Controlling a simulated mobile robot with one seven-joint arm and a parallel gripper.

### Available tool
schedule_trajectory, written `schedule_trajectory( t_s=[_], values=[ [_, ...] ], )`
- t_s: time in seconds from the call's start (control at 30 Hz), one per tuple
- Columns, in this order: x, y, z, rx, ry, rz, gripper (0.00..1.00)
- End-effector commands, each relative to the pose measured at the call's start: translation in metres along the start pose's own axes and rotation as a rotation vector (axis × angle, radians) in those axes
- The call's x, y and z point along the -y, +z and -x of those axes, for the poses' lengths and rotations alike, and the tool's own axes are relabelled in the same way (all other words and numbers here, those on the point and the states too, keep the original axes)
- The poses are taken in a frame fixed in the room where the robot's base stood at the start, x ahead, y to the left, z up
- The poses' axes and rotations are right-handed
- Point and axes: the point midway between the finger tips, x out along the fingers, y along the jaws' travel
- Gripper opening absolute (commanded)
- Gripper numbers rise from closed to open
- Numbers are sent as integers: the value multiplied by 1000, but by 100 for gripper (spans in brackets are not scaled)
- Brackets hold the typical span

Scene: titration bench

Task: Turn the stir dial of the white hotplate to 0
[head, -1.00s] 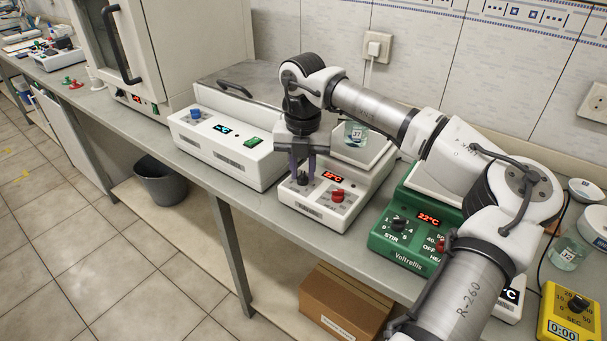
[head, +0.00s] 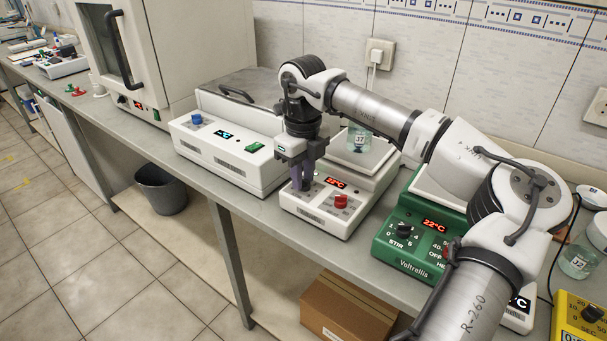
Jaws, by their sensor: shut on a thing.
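The white hotplate (head: 318,213) stands on the bench in the middle of the head view, with a red-lit display reading 22°C. Its red knob (head: 341,201) is at the right of the front panel. The stir dial is at the left of the panel and is mostly hidden behind my fingers. My gripper (head: 302,184) points down over that dial, its purple-grey fingers shut on it. The dial's pointer and scale cannot be read. A labelled glass beaker (head: 359,139) is on the hotplate's top plate.
A green hotplate (head: 408,258) stands close on the right, partly under my arm. A white box-shaped device (head: 228,150) with blue and green controls stands close on the left. A yellow timer (head: 578,318) is at the lower right.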

Motion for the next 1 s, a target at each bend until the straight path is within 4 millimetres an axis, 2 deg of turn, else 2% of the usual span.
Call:
schedule_trajectory(
  t_s=[0.6, 1.0],
  values=[
    [-2, 0, 1, 2, -2, 541, 0],
    [-3, -1, 1, 3, -2, 710, 0]
  ],
)
